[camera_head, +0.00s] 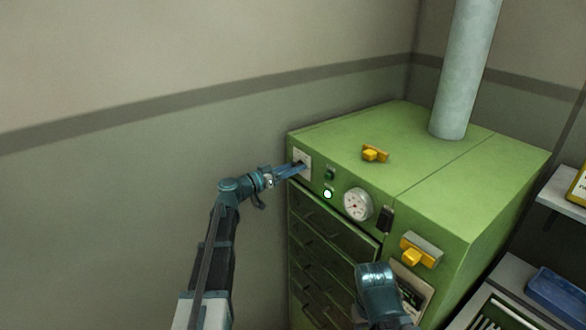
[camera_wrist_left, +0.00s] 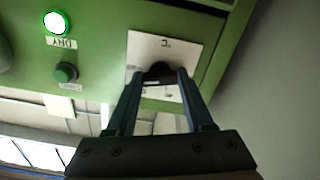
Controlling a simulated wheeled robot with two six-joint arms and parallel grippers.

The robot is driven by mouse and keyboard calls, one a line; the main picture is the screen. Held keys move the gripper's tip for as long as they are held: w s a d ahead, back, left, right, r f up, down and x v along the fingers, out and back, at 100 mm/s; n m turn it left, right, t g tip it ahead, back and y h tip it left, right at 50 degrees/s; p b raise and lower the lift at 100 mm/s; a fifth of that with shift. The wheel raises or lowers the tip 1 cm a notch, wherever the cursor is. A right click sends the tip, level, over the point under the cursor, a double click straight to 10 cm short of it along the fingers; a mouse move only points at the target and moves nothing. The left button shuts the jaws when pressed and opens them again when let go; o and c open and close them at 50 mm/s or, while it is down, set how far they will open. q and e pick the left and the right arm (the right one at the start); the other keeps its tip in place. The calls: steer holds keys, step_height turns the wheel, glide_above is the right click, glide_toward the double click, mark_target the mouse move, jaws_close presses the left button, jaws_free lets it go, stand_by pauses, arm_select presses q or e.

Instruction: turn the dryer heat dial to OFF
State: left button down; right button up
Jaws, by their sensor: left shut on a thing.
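The heat dial is a dark round knob (camera_wrist_left: 160,71) on a white plate (camera_wrist_left: 180,50) with small markings, seen upside down in the left wrist view. The plate (camera_head: 304,156) is at the upper left of the green dryer's front (camera_head: 405,180) in the head view. My left gripper (camera_head: 299,169) reaches it from the left. In the left wrist view its two fingers (camera_wrist_left: 160,78) are shut on the knob, one on each side. The fingers hide part of the knob and plate, and I cannot read the pointer's setting. My right arm is low in the head view, its fingers not visible.
Beside the plate are a dark green button (camera_head: 330,174), a lit round button (camera_head: 327,194) and a gauge (camera_head: 357,204). A black switch (camera_head: 386,219) and a yellow handle (camera_head: 418,253) are further right. A pipe (camera_head: 463,75) rises from the top. A wall stands close on the left.

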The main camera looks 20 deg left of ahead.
arm_select(q)
steer(key=shift+n, duration=16.5)
steer(key=shift+c, duration=1.4)
jaws_free()
